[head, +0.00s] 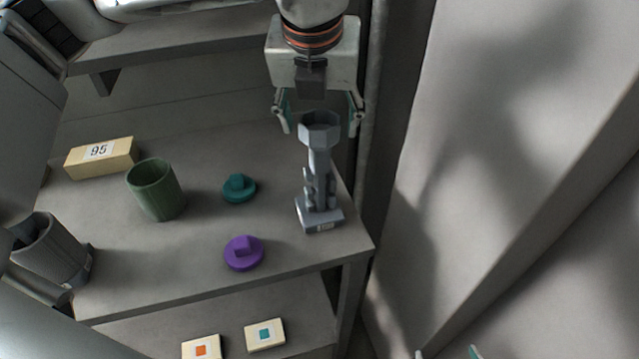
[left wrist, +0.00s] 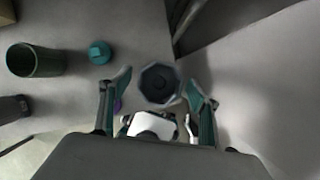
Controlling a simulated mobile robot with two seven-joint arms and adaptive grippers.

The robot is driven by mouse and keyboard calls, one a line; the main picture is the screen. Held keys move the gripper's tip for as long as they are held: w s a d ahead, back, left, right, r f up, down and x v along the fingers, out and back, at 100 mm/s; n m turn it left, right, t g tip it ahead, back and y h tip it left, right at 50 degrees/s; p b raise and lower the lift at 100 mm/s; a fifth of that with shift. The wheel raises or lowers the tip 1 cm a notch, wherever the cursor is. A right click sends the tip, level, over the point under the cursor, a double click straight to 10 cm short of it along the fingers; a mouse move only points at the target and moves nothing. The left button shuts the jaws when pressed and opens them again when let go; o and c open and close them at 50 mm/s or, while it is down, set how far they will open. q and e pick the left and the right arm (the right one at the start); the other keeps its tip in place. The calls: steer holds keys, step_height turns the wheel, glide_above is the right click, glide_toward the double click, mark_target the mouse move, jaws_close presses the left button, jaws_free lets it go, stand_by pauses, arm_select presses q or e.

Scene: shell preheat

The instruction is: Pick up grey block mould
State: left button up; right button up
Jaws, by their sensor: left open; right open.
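The grey block mould (head: 320,182) stands upright near the right front corner of the grey table (head: 200,268). It has a faceted cup on top, a narrow stepped stem and a square base with a small label. My left gripper (head: 318,132) comes down from above, open, with one fingertip on each side of the cup at the mould's top. In the left wrist view the dark faceted cup (left wrist: 160,84) shows between the two open fingers (left wrist: 158,92). Contact cannot be told. My right gripper (head: 447,355) shows only its open fingertips at the bottom edge.
A green cup (head: 157,192), a teal knobbed disc (head: 239,189) and a purple knobbed disc (head: 243,254) stand left of the mould. A yellow block marked 95 (head: 101,157) and a dark grey cup (head: 50,250) are further left. A lower shelf holds two tiles (head: 265,335). A wall (head: 490,130) rises right.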

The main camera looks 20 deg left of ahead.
arm_select(q)
steer(key=shift+w+f, duration=0.15)
steer(key=shift+f, duration=0.2)
jaws_close()
steer(key=shift+r, duration=0.2)
